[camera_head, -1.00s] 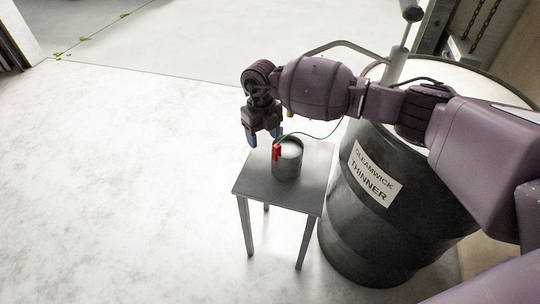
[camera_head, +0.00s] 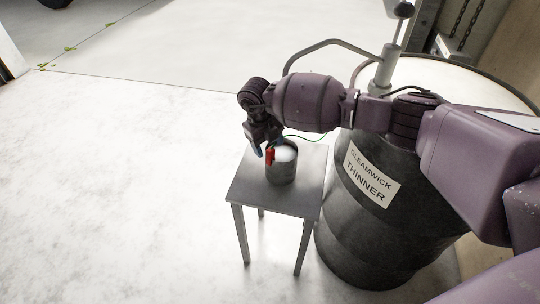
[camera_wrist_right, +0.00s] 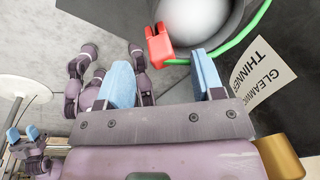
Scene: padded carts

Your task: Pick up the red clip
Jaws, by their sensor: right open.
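The red clip (camera_head: 270,156) sits at the rim of a dark metal can (camera_head: 284,172) with pale contents, on its left side. A green wire runs from it. In the right wrist view the clip (camera_wrist_right: 159,47) lies just beyond the fingertips, between their lines. My right gripper (camera_head: 264,148) is open and empty, pointing down close by the clip. Its two blue fingers (camera_wrist_right: 165,72) show apart in the wrist view. My left gripper (camera_wrist_right: 22,134) shows small at the left of the wrist view, its blue fingers apart; it is out of the head view.
The can stands on a small grey table (camera_head: 252,190). A large black drum (camera_head: 350,235) labelled Gleamwick Thinner stands close at the right, with the green wire (camera_head: 305,138) running toward it. The floor left of the table is clear.

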